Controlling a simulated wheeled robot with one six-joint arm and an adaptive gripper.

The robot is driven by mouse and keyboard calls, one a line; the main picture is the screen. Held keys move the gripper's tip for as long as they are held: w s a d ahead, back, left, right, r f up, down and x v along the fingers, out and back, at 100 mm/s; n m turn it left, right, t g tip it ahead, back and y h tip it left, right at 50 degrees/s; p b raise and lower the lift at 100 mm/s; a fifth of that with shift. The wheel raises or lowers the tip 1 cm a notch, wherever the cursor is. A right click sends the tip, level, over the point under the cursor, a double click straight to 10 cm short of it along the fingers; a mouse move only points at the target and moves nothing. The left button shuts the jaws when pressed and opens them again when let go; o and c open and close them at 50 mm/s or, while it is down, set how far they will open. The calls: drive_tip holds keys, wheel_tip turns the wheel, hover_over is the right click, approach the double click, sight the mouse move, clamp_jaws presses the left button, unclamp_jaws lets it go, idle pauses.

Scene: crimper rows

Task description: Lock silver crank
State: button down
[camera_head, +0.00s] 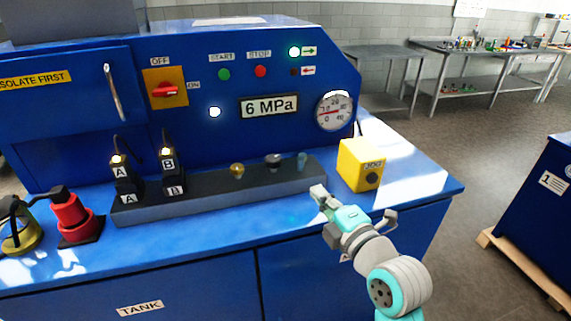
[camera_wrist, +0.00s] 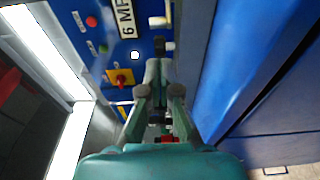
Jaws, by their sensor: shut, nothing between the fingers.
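I cannot clearly pick out a silver crank in either view. A grey rail (camera_head: 205,192) on the blue bench carries a brass knob (camera_head: 237,170), a dark grey knob (camera_head: 273,160) and a blue-grey knob (camera_head: 301,161). My gripper (camera_head: 318,191) is at the rail's right end, in front of the blue-grey knob, with its fingers together and empty. In the wrist view my gripper (camera_wrist: 158,66) is shut, and a small dark piece (camera_wrist: 159,46) shows just beyond the fingertips. I cannot tell whether they touch. A bright metal handle (camera_head: 112,92) is on the cabinet door at left.
A yellow JOG box (camera_head: 360,164) stands close right of my gripper. Black A and B plugs (camera_head: 124,180) stand at the rail's left end. A red rotary switch (camera_head: 165,90), a 6 MPa display (camera_head: 268,107) and a gauge (camera_head: 334,111) are on the panel. A red fitting (camera_head: 72,212) sits at left.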

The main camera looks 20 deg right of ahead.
sight(297, 179)
drive_tip(key=shift+w+a+r, duration=0.2)
drive_tip(key=shift+w, duration=0.1)
drive_tip(key=shift+w+a, duration=0.1)
drive_tip(key=shift+w, duration=0.1)
drive_tip(key=w, duration=0.3)
drive_tip(key=w+a, duration=0.1)
drive_tip(key=w, duration=0.5)
drive_tip(key=shift+w+a, duration=0.25)
drive_tip(key=shift+d+n+y, duration=0.15)
drive_tip(key=shift+n+y, duration=0.15)
drive_tip(key=shift+s+y, duration=0.1)
drive_tip(key=shift+y, duration=0.2)
